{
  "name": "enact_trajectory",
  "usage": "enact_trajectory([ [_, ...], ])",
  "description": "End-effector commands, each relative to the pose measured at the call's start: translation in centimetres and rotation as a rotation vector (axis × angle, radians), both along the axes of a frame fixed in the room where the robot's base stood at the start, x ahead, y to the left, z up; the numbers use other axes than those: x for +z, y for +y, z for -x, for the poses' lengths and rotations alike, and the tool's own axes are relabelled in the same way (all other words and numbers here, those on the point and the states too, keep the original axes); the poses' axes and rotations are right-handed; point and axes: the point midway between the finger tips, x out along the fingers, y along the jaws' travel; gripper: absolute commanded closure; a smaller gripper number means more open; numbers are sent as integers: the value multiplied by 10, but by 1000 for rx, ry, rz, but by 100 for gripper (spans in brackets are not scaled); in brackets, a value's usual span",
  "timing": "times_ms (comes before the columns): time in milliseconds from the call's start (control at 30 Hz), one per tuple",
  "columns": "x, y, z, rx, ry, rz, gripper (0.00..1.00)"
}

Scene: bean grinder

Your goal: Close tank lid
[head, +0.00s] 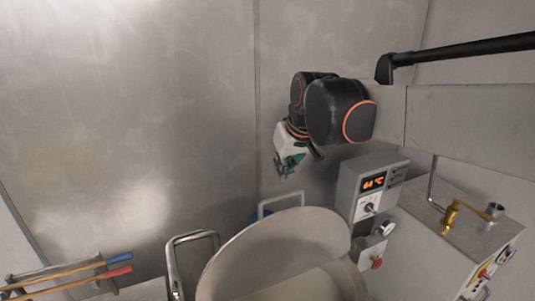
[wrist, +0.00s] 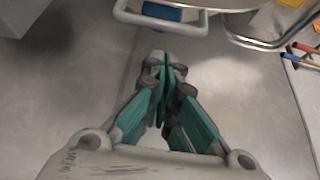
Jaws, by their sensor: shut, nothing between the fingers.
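The grey metal tank lid (head: 270,250) shows at the bottom centre of the head view as a large, curved, tilted plate. The tank below it is mostly cut off by the frame edge, and I cannot tell how far open the lid is. My gripper (head: 288,168) is above and behind the lid, apart from it, near the metal wall. In the wrist view my gripper (wrist: 165,68) has its green-padded fingers together, with nothing between them. A pale rim at the top edge of that view may be part of the tank or lid.
A control box with a lit display (head: 373,183) stands right of the lid. A machine with a brass valve (head: 450,217) is further right. A bent metal handle (head: 190,238) rises left of the lid. A pale loop handle (wrist: 160,22) lies ahead of my fingers.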

Motion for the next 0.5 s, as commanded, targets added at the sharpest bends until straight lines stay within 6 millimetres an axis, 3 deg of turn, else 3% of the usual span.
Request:
enact_trajectory([
  [33,13,8,-10,14,5,1,100],
  [233,21,23,-27,40,12,3,100],
  [500,-7,30,-42,43,13,3,100],
])
